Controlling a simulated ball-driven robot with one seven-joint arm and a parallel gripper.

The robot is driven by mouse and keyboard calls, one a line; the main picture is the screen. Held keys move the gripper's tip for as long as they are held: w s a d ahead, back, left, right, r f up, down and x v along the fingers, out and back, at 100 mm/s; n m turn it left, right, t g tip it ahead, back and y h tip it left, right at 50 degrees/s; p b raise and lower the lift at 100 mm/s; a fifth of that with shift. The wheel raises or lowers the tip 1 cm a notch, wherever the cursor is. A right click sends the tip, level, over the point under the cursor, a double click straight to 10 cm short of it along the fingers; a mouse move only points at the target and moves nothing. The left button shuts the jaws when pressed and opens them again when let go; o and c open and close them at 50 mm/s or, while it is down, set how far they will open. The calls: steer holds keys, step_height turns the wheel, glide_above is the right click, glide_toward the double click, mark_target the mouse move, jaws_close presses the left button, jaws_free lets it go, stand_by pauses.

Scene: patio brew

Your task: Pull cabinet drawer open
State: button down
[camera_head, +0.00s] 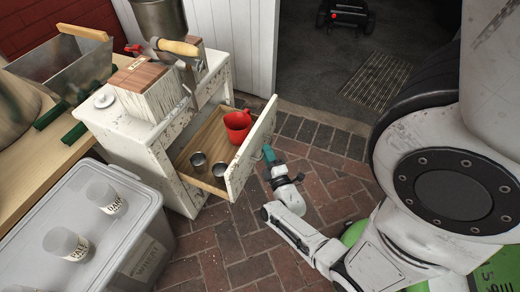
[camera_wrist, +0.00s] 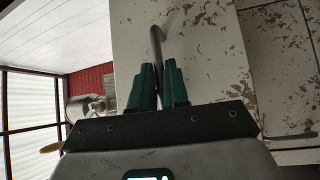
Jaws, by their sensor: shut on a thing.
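The white, chipped-paint cabinet (camera_head: 155,150) stands left of centre in the head view. Its drawer front (camera_head: 252,150) stands well out from the body, and the drawer is open with its wooden inside showing. A red cup (camera_head: 238,124) and two small metal cups (camera_head: 199,160) are in the drawer. My gripper (camera_head: 268,153) is at the outer face of the drawer front. In the wrist view its green fingers (camera_wrist: 158,88) are shut on the metal drawer handle (camera_wrist: 155,42), whose curved upper end shows beyond them. The lower part of the handle is hidden.
A lidded grey bin (camera_head: 95,235) with jars stands at the lower left, near a wooden bench (camera_head: 45,150). Brick floor (camera_head: 235,245) in front of the drawer is clear.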

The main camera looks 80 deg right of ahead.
steer(key=shift+s+a, duration=0.1)
steer(key=c, duration=1.2)
jaws_free()
steer(key=p+v, duration=0.2)
steer(key=v, duration=0.8)
steer(key=shift+s+a+f, duration=0.15)
steer(key=shift+s+a, duration=0.05)
steer(key=shift+a, duration=0.15)
